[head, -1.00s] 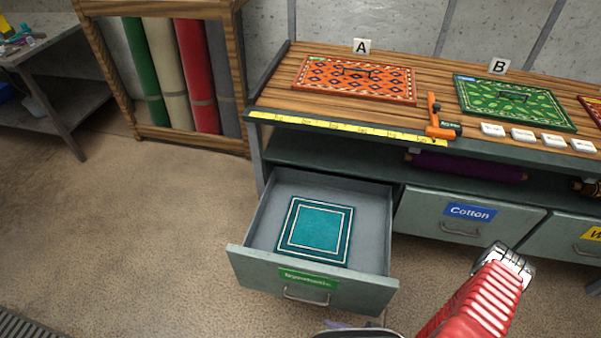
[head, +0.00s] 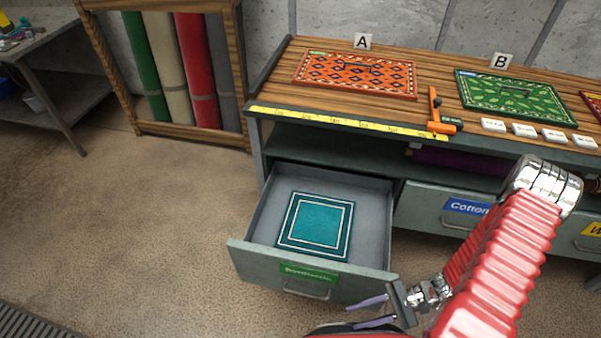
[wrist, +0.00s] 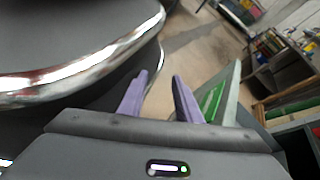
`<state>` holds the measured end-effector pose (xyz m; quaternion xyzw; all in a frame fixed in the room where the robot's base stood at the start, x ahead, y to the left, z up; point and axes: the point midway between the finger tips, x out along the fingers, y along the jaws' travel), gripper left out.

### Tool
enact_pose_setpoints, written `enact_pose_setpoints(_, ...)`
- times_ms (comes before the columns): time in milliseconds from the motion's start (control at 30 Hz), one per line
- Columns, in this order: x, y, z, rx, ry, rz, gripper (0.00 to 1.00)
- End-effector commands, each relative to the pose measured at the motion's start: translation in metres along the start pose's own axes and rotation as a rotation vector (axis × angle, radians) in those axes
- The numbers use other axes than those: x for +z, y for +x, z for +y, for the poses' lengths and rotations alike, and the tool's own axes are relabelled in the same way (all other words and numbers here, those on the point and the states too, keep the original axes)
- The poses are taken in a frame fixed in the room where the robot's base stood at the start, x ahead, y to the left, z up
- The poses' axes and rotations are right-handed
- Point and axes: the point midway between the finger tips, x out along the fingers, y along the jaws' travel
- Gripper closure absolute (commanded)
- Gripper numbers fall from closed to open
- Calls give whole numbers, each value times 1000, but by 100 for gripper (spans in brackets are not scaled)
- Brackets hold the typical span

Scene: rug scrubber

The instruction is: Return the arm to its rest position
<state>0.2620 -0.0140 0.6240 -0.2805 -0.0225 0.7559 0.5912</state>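My gripper (head: 368,312) is at the bottom of the head view, in front of the open drawer's lower right corner. Its two purple fingers are apart with nothing between them; they also show in the wrist view (wrist: 160,95). My red arm folds back at the right of the head view. The open drawer (head: 375,225) has a green label and holds a teal rug sample (head: 318,222) lying flat. In the wrist view the drawer's front with its green label (wrist: 212,100) is just right of the fingers.
An orange rug sample (head: 355,76) by sign A and a green one (head: 520,94) by sign B lie on the workbench (head: 285,80). An orange tool (head: 436,112) and white labelled tiles (head: 524,130) lie between and before them. Rolled rugs stand at left. The floor at left is clear.

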Motion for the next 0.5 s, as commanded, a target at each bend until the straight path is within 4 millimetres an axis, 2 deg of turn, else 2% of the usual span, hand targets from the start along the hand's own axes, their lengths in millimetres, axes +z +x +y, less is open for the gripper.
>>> enact_pose_setpoints(500, 47, -63, -33, 267, -89, 142, 69)
